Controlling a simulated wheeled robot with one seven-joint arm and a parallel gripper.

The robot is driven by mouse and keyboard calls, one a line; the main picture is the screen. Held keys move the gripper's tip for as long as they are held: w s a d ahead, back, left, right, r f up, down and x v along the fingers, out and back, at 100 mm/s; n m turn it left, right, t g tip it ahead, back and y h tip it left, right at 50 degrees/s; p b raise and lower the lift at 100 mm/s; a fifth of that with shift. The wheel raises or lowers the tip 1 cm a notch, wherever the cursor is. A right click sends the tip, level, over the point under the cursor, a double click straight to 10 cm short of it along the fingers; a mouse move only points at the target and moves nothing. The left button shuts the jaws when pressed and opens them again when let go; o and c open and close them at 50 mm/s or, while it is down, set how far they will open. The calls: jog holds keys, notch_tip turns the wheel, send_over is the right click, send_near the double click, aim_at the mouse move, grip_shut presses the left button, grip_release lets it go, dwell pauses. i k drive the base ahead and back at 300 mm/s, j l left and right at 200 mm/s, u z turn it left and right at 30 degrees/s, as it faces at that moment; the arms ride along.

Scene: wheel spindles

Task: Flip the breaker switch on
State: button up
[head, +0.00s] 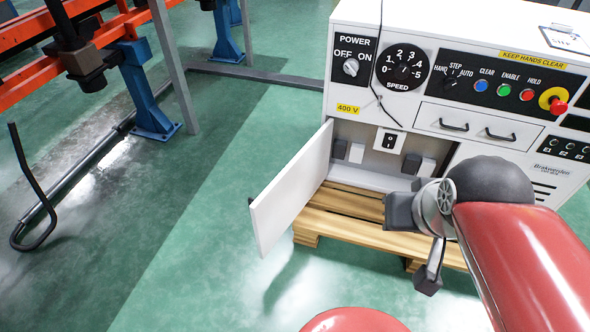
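The breaker switch (389,140) is a small black rocker on a white plate, inside the open lower compartment of the white machine cabinet (340,65). I cannot read for certain which way the rocker is set. The compartment's white door (292,190) stands swung open to the left. My gripper (414,245) is in front of and below the compartment, to the right of the switch and apart from it. I see nothing held.
A wooden pallet (335,222) lies under the cabinet. Above the compartment are a power knob (351,67), a speed dial (403,67), coloured buttons and a red emergency stop (558,105). Drawer handles (453,125) stick out. Orange racking (32,75) stands left; the green floor between is open.

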aim_at(388, 143)
jog(key=i+j+z, duration=0.15)
jog(key=j+z, duration=0.3)
jog(key=j, duration=0.7)
jog(key=j+z, duration=0.5)
jog(key=j, duration=0.7)
